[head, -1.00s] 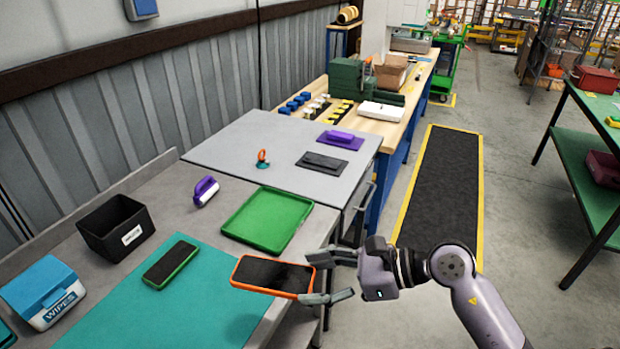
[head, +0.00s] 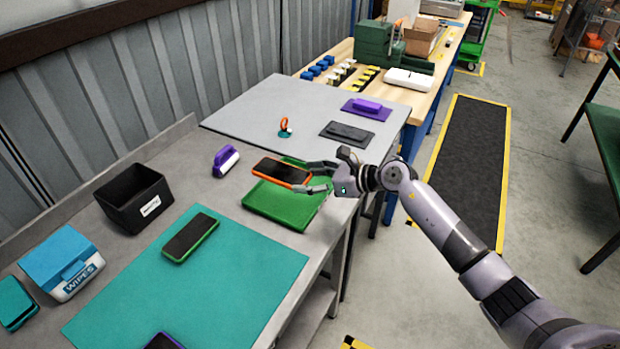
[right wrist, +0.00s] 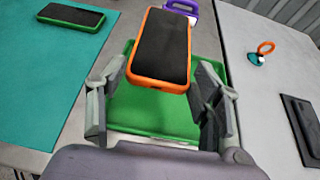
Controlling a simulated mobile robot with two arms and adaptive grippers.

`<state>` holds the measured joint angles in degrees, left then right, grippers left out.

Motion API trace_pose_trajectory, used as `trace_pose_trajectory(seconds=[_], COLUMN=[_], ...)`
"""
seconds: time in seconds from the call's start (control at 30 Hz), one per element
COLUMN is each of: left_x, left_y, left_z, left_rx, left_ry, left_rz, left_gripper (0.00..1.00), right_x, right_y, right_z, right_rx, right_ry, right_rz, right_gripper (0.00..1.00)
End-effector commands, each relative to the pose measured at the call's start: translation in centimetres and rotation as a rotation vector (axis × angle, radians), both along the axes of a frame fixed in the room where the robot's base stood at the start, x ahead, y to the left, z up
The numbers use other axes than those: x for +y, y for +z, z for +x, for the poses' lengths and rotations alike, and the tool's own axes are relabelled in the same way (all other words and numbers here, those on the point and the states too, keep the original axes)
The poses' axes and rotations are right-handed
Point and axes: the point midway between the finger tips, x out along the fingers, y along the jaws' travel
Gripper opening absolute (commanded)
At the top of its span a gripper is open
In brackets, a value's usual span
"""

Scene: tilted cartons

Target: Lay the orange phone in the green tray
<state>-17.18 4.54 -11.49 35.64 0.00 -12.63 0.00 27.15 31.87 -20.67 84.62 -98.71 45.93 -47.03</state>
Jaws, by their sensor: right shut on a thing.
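The orange phone (head: 282,172), with a dark screen facing up, is held above the far part of the green tray (head: 285,208). In the right wrist view the phone (right wrist: 162,48) sticks out beyond the fingers, over the tray (right wrist: 150,112). The tray is otherwise bare where I see it; the phone hides part of its far side. The gap between phone and tray floor is hard to judge. My left gripper is out of view.
A green-edged phone (head: 190,238) lies on the teal mat (head: 235,280). A grey board (head: 250,112) with a small orange-ringed item (head: 284,127) lies beyond the tray.

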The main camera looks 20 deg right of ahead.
Motion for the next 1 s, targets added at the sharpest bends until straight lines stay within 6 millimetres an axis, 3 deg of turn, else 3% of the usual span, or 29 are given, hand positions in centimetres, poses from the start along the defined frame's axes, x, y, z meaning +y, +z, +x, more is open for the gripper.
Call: trace_pose_trajectory(seconds=[0.27, 1.0], left_x=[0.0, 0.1], left_y=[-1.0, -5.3], left_z=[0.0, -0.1], left_rx=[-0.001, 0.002], left_ry=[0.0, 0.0], left_rz=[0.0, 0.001], left_gripper=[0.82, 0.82], right_x=[0.0, 0.0], right_y=[-1.2, -7.1], right_z=[0.0, -0.1], right_rx=[-0.001, 0.0], right_ry=[0.0, 0.001], right_rz=[0.003, 0.002], right_gripper=[0.2, 0.2])
